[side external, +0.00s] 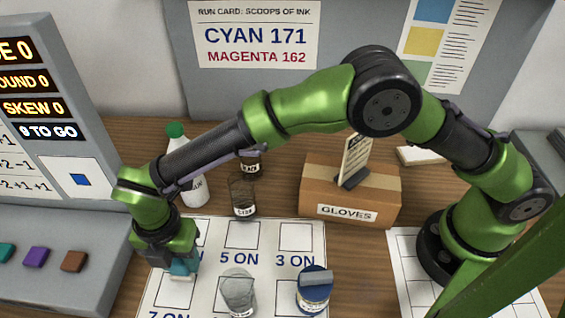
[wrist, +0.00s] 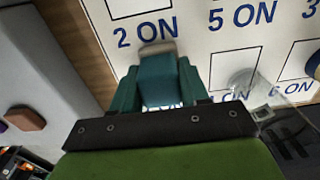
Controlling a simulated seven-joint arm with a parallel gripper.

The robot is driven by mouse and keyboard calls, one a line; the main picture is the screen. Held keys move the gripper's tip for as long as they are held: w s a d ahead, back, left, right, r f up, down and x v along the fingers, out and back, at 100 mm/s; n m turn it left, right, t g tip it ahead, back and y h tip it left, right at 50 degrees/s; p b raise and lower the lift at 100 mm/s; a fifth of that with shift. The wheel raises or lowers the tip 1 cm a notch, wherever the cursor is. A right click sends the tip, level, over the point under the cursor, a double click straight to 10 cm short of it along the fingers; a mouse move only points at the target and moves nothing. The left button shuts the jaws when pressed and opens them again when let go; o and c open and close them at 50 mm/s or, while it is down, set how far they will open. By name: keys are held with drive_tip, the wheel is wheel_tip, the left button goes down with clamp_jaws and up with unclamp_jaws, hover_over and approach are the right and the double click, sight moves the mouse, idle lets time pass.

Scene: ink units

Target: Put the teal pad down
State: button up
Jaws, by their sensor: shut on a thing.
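The teal pad (wrist: 158,78) is a small block with a pale grey-beige end, held between the two fingers of my gripper (wrist: 157,90) in the wrist view. In the side view my gripper (side external: 180,264) points down at the left of the white card (side external: 270,275), and the teal pad (side external: 183,268) shows at its tips. It is just below the "2 ON" label, by the square (side external: 174,292) above "7 ON". Whether the pad touches the card is unclear. My fingers and palm hide part of it.
A clear glass jar (side external: 238,292) and a blue-lidded jar (side external: 314,290) stand on the card to the right. A dark jar (side external: 242,195), a green-capped bottle (side external: 193,185) and a gloves box (side external: 350,193) stand behind. A grey console (side external: 60,265) with coloured pads is left.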

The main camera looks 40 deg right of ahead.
drive_tip(key=shift+f, duration=0.25)
drive_tip(key=o, duration=1.1)
drive_tip(key=shift+c, duration=0.2)
